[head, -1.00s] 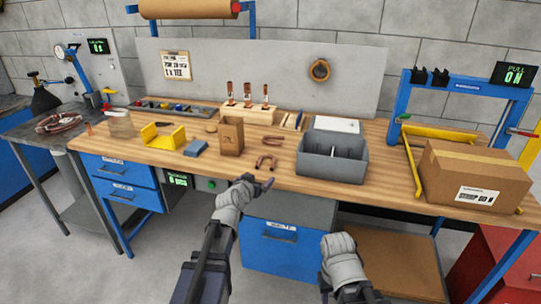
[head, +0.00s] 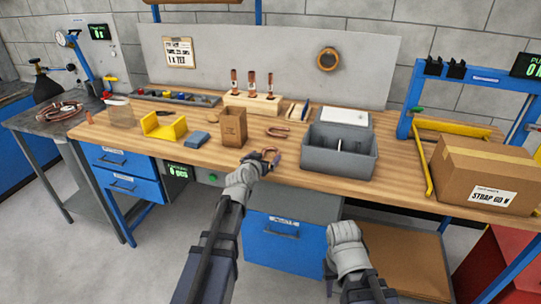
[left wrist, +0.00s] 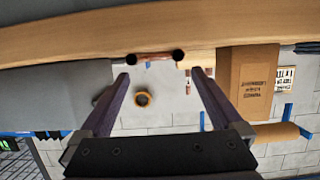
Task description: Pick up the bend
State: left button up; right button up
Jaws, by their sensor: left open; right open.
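The copper bend (head: 273,155), a small U-shaped tube, lies on the wooden workbench near its front edge. My left gripper (head: 261,160) is open right beside it and partly hides it. In the left wrist view the bend (left wrist: 155,57) shows its two dark open ends toward me. It appears just beyond the spread, empty fingertips (left wrist: 160,78), roughly in line with the gap. My right gripper (head: 344,235) hangs low in front of the bench, clear of everything; its fingers are hard to make out.
A brown cardboard box (head: 232,128) stands left of the bend. A grey divided bin (head: 340,160) stands to its right. A red-handled hand tool (head: 278,132) lies behind it. A yellow cradle (head: 163,127) and blue block (head: 197,139) are further left. A large carton (head: 465,180) sits at right.

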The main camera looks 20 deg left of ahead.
aim_at(271, 152)
pick_arm(q)
jog(key=b+x, duration=0.1)
jog(key=x, duration=0.4)
jog(key=shift+f+b, duration=0.25)
jog(key=shift+b, duration=0.15)
jog(key=shift+s, duration=0.1)
jog(key=c, duration=1.1)
jog(key=shift+r, duration=0.1)
notch_tip(271, 152, up, 10)
jog(key=p, duration=1)
